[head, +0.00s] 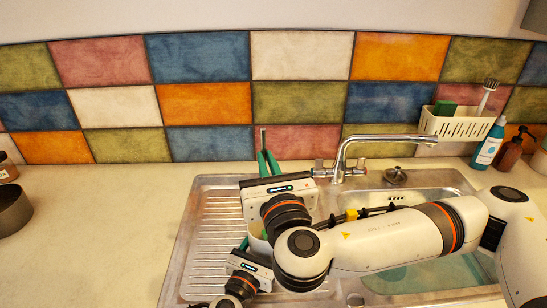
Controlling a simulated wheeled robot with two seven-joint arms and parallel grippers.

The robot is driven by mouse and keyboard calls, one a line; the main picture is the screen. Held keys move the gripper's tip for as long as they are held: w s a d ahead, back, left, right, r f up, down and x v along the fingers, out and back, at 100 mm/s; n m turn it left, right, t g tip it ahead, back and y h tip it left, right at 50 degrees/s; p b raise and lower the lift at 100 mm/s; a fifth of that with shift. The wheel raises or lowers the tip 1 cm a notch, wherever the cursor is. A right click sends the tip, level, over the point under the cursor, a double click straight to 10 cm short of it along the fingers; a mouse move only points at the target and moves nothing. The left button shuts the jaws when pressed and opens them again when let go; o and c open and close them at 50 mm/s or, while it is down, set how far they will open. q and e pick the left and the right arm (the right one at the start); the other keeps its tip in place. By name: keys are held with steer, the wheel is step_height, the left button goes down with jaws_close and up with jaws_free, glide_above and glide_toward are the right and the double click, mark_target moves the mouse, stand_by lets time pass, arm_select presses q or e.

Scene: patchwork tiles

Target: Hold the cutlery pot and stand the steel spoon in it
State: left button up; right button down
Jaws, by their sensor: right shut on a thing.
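My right gripper (268,162) is over the sink's drainboard, its green fingers pointing away from me and shut on the steel spoon (263,137). A thin dark length of the spoon sticks up above the fingers; the rest is hidden. A pale rounded thing, seemingly the cutlery pot (258,241), shows in a small part below the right gripper, mostly covered by my arm. My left gripper (243,243) is low at the pot's left side. Its fingers are largely hidden, so I cannot tell whether they grip the pot.
The steel sink (210,226) has a ribbed drainboard on the left and a basin on the right, partly under my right arm. A tap (345,155) stands behind. A caddy (455,127) and bottles (488,146) are at right. The left counter (100,230) is mostly clear.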

step_height(320, 180, down, 10)
stand_by(1.1)
steer(key=c, duration=1.5)
jaws_free()
steer(key=s, duration=0.4)
steer(key=s+d, duration=0.1)
steer(key=s, duration=0.2)
steer(key=s+d, duration=0.1)
steer(key=s, duration=0.3)
steer(key=shift+s+d+f, duration=0.25)
steer(key=shift+s, duration=0.1)
